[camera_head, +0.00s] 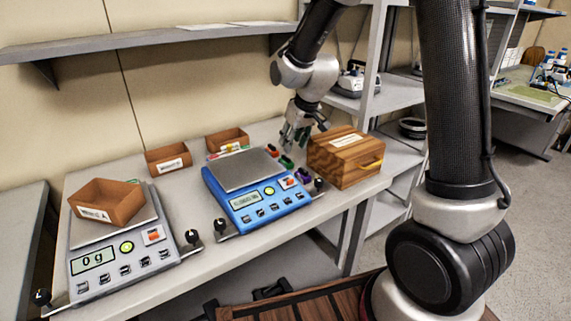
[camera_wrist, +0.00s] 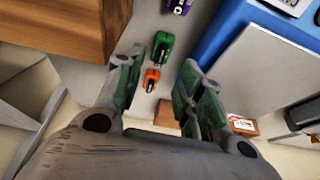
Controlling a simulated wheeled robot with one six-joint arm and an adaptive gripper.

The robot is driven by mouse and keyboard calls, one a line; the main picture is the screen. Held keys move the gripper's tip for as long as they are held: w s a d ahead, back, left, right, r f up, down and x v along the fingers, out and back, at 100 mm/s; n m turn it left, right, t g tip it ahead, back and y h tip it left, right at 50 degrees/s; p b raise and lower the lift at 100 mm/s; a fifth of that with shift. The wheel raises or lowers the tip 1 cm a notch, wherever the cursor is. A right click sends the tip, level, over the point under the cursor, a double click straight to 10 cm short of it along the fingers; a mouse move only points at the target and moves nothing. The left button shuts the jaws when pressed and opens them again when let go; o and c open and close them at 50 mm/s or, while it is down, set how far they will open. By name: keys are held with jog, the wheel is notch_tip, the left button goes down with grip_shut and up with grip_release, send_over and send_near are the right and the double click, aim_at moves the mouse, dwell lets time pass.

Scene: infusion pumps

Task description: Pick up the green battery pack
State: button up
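The green battery pack (camera_head: 286,161) lies on the table between the blue scale and the wooden box, with a red pack and a purple pack in the same row. In the wrist view the green pack (camera_wrist: 162,47) shows between and just beyond my fingertips. My gripper (camera_head: 295,138) is above the table near the packs. Its two fingers stand apart in the wrist view (camera_wrist: 159,62), with nothing held between them. The fingers do not appear to touch the green pack; the exact height gap cannot be told.
The orange-red pack (camera_wrist: 151,80) is close beside the green one; a purple pack (camera_head: 303,175) is nearer the table's front. The wooden box (camera_head: 335,166) stands right, the blue scale (camera_head: 240,217) left. Small brown bins (camera_head: 167,170) stand behind, and a grey scale (camera_head: 160,262) at left.

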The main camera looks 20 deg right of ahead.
aim_at(286, 157)
jog(key=x, duration=0.8)
jog(key=shift+w+a+f, duration=0.15)
jog(key=shift+w+f, duration=0.1)
jog(key=shift+c, duration=0.5)
grip_shut()
